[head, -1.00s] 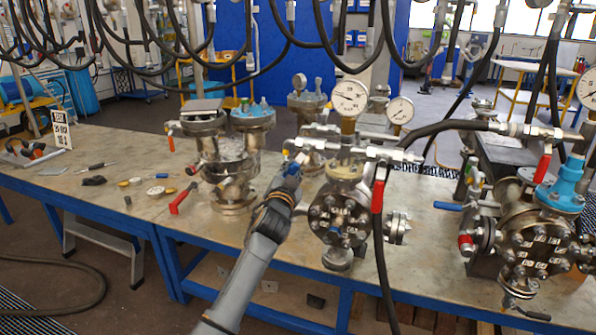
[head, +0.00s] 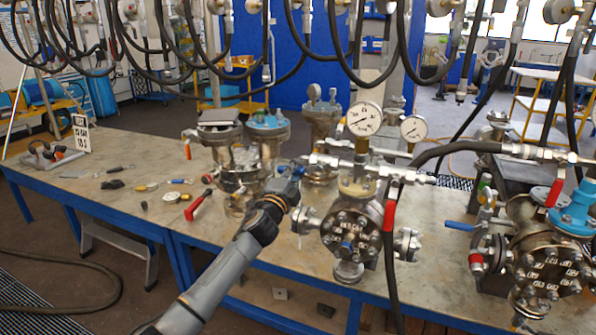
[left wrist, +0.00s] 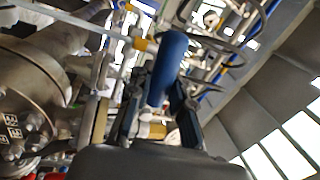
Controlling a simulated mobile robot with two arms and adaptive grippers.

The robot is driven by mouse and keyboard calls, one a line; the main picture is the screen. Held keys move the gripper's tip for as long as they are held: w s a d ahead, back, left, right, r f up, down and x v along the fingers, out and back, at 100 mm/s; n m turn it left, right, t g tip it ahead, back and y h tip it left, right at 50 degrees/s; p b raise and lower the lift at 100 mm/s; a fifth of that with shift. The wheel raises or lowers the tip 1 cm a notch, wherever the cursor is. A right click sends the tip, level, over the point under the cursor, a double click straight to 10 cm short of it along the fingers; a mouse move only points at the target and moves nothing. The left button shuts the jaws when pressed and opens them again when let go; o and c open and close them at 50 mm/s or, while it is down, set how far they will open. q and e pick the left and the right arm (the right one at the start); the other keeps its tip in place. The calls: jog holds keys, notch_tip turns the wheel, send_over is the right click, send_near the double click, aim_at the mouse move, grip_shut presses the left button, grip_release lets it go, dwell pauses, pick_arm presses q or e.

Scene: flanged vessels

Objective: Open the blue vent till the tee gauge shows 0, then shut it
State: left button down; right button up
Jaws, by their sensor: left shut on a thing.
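My left gripper (head: 291,171) reaches over the bench to the left side of the middle flanged vessel (head: 352,235). In the left wrist view its two fingers stand on either side of the blue vent handle (left wrist: 167,68) and are shut on it. In the head view the handle is mostly hidden by the gripper. The tee gauge (head: 364,117) is the larger white dial above the tee (head: 358,148). Its needle seems to point to the lower left, but the figures are too small to read. My right gripper does not show.
A smaller gauge (head: 413,128) stands right of the tee gauge. A black hose with a red lever (head: 390,215) hangs before the vessel. Another vessel (head: 536,262) stands at right. A red-handled tool (head: 198,205) lies left of my arm. Black hoses hang overhead.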

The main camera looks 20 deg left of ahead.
pick_arm(q)
jog(key=shift+r+m+h+p, duration=0.15)
jog(key=shift+m+h+p, duration=0.25)
jog(key=shift+m, duration=0.7)
jog(key=c, duration=1.2)
grip_release()
jog(key=shift+s+r, duration=0.1)
jog(key=shift+r, duration=0.2)
jog(key=s, duration=0.4)
jog(key=s+f, duration=0.1)
jog(key=s, duration=0.3)
jog(key=s+f, duration=0.1)
jog(key=s, duration=0.3)
jog(key=shift+a+f, duration=0.2)
jog(key=shift+a, duration=0.05)
